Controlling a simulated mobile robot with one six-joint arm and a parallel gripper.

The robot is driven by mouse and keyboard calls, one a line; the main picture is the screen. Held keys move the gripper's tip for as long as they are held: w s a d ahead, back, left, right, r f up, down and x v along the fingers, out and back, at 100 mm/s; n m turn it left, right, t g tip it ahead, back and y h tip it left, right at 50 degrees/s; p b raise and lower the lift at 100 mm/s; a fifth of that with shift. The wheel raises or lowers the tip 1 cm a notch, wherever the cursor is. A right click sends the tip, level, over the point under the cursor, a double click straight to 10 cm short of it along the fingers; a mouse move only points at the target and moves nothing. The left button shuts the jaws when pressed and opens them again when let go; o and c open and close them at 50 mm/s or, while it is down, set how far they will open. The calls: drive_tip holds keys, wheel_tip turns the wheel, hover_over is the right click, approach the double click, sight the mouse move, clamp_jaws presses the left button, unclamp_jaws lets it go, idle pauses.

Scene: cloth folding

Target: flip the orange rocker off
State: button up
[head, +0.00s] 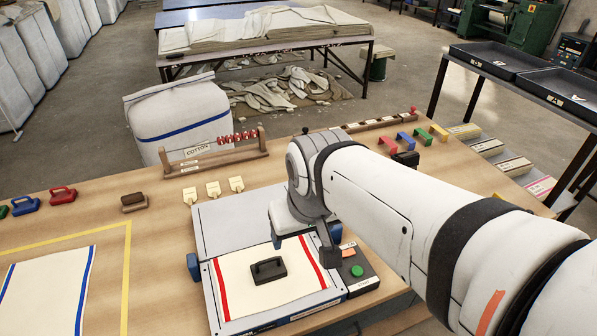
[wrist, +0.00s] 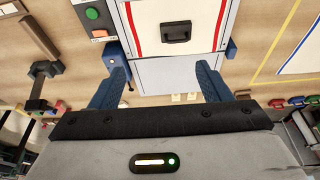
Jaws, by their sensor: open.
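The orange rocker (head: 348,251) sits on the dark control box at the right side of the press, behind a round green button (head: 357,270). In the wrist view the orange rocker (wrist: 100,33) shows beside a white label, up and left of the left finger. Whether it is tipped on or off is too small to tell. My gripper (wrist: 161,76) is open and empty, its blue fingers spread above the press, apart from the rocker. In the head view my gripper (head: 307,238) hangs over the press's back part.
A cream cloth with red stripes (head: 240,290) lies on the press with a black handled block (head: 268,270) on it. A striped cloth (head: 45,290) lies at left. Small tags (head: 213,189), a bead rack (head: 215,150) and coloured handles (head: 405,139) stand behind.

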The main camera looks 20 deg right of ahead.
drive_tip(key=w+d+f+m+b, duration=0.1)
drive_tip(key=w+d+f+m+g, duration=0.1)
drive_tip(key=w+d+m, duration=0.1)
drive_tip(key=w+d+f+m+b, duration=0.1)
drive_tip(key=w+d+m, duration=0.1)
drive_tip(key=shift+g+b, duration=0.35)
drive_tip(key=shift+g, duration=0.05)
drive_tip(key=c, duration=0.6)
drive_tip(key=w+d+f+m, duration=0.1)
drive_tip(key=d, duration=0.1)
drive_tip(key=w+d+f+m+y+b, duration=0.1)
drive_tip(key=d+m, duration=0.1)
drive_tip(key=w+d+f+m+g+b, duration=0.1)
drive_tip(key=d+m, duration=0.1)
drive_tip(key=shift+w+f+y, duration=0.3)
drive_tip(key=shift+f, duration=0.1)
drive_tip(key=c, duration=0.5)
drive_tip(key=d+f+m+b, duration=0.1)
drive_tip(key=d+f+m, duration=0.1)
drive_tip(key=d, duration=0.2)
drive_tip(key=w+d+f+m+y+b, duration=0.1)
drive_tip(key=d+f+m, duration=0.2)
drive_tip(key=d, duration=0.1)
drive_tip(key=w+d+f+m+y+b, duration=0.1)
drive_tip(key=d+f+m, duration=0.1)
drive_tip(key=d+f, duration=0.1)
drive_tip(key=shift+w+d+m+g, duration=0.3)
drive_tip(key=shift+d+m, duration=0.1)
drive_tip(key=shift+d, duration=0.35)
clamp_jaws()
